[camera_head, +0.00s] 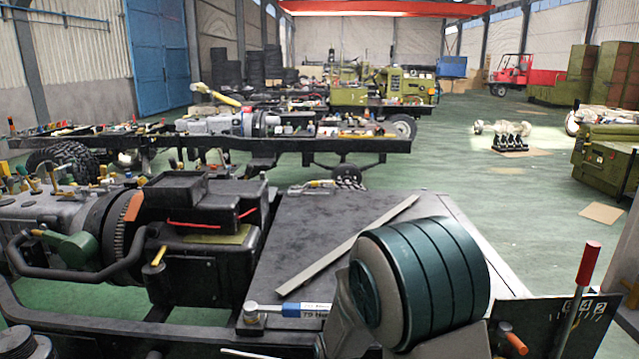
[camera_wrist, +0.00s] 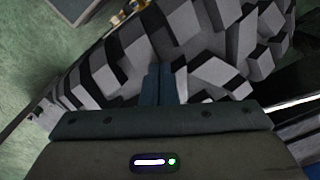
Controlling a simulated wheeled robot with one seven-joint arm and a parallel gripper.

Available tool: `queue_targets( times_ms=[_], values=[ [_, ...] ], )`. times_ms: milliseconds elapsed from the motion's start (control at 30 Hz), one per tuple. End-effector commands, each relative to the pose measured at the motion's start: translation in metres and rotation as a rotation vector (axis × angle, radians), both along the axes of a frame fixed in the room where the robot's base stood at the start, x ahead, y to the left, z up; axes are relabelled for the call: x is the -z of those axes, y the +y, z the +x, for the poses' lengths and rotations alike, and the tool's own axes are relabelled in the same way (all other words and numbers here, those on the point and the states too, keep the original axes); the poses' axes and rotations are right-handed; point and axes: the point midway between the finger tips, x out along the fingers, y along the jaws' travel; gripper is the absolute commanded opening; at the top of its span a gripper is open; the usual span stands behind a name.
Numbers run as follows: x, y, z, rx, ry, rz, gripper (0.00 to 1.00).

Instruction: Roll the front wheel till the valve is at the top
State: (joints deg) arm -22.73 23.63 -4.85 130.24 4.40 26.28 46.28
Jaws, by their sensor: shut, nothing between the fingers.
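A tyre with chunky black and pale grey tread blocks, seemingly the front wheel (camera_wrist: 215,45), fills much of the wrist view. My gripper (camera_wrist: 158,70) is shut and empty, its two dark fingers together in front of the tread. I cannot tell whether the tips touch the tread. The valve is not visible in either view, and the wheel's side face does not show. In the head view, I cannot make out my gripper or this wheel.
An engine (camera_head: 205,205) stands left. A red-handled lever (camera_head: 588,262) rises right. Green floor (camera_head: 510,205) is open beyond.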

Motion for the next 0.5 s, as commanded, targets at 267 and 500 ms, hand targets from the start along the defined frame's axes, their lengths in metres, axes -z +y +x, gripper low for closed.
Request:
queue_targets(
  times_ms=[267,500],
  values=[
    [0.003,-0.0012,-0.0002,0.001,0.0,0.0,0.0],
    [0.0014,-0.0096,-0.0003,0.002,0.0,0.0,0.0]
  ],
)
